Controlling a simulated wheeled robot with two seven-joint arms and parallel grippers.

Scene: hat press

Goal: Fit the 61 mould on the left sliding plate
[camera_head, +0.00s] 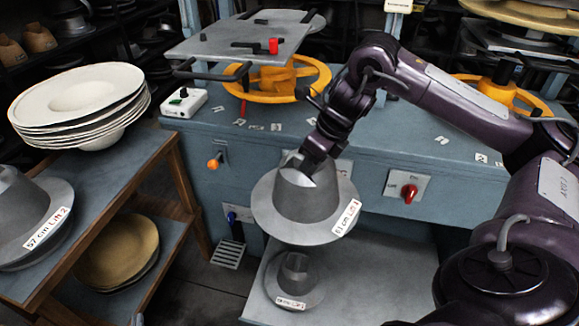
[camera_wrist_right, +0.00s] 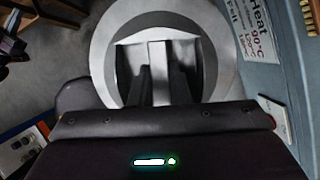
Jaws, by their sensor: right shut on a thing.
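The grey 61 mould (camera_head: 307,205), hat-shaped with a wide brim and a label reading 61 cm, hangs in the air in front of the blue press bench in the head view. My right gripper (camera_head: 308,166) is shut on the top of its crown; the wrist view shows the fingers (camera_wrist_right: 158,70) on the mould, with its round brim (camera_wrist_right: 107,45) around them. The left sliding plate (camera_head: 215,47) is a flat grey plate with dark handles, at the upper left of the bench, above a yellow ring. It lies behind and left of the mould. My left gripper is not in view.
A smaller grey mould (camera_head: 294,279) stands on the low shelf (camera_head: 385,275) below. A 57 cm mould (camera_head: 30,217) and stacked pale hat forms (camera_head: 80,95) are on the left cart. A control box (camera_head: 184,103), an orange knob (camera_head: 214,163) and a red switch (camera_head: 409,191) are on the bench.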

